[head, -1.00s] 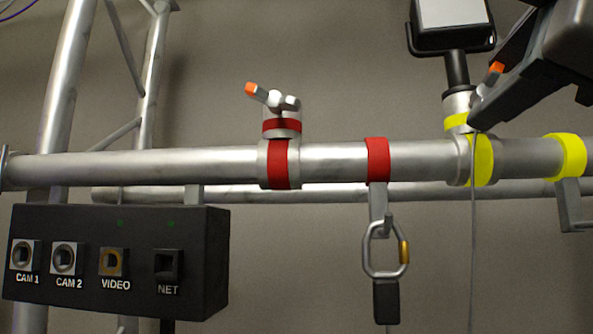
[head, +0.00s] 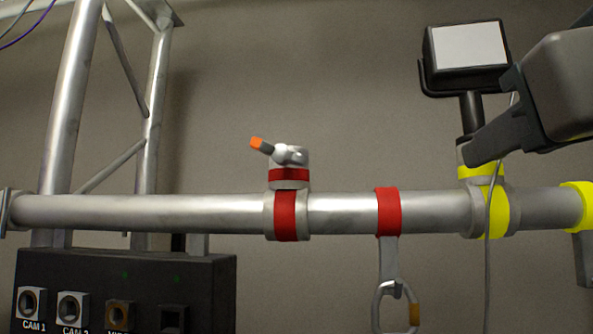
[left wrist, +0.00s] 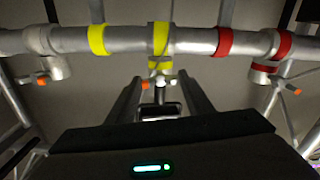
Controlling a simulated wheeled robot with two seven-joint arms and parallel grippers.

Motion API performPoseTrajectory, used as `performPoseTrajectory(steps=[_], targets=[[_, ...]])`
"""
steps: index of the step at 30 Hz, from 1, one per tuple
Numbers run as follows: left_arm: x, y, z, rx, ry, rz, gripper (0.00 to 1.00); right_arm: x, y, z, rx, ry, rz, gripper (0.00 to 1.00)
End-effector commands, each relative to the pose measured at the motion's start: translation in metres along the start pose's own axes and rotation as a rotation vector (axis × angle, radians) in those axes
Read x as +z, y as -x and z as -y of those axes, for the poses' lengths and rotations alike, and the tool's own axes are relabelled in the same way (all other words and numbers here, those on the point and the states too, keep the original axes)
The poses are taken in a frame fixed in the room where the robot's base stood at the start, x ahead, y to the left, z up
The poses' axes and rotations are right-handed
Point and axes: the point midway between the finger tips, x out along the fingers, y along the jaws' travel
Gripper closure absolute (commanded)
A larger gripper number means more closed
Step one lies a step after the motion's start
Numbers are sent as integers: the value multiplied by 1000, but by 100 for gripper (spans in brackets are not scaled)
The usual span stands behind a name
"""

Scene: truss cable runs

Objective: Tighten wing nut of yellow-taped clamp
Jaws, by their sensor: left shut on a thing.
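The yellow-taped clamp (head: 494,210) sits around the horizontal silver tube, with yellow tape on its body and its upper neck. It also shows in the left wrist view (left wrist: 159,40). My left gripper (head: 472,152) reaches in from the right in the head view and covers the clamp's top. In the left wrist view, its two dark fingers (left wrist: 161,88) stand either side of the clamp's wing nut (left wrist: 160,82), which has an orange tip on one wing. The gripper is shut on this nut. The nut is hidden in the head view. My right gripper is out of view.
A red-taped clamp (head: 286,214) with an orange-tipped wing nut stands left on the tube. A red band (head: 388,212) carries a carabiner. A black screen unit (head: 466,50) rises behind my gripper, and a grey cable (head: 488,270) hangs by the clamp. A black connector box (head: 130,285) is lower left.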

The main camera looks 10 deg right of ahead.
Motion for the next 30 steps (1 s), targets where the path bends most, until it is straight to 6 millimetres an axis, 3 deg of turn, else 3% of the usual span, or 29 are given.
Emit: performPoseTrajectory(steps=[9,25,26,27,30], targets=[[2,0,0,0,-157,5,76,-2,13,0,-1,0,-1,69],[3,0,1,0,-187,5,75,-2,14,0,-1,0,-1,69],[3,0,0,0,-187,5,46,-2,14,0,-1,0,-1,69],[3,0,0,0,-187,4,36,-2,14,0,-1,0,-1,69],[2,0,1,0,-185,4,34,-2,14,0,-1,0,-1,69]])
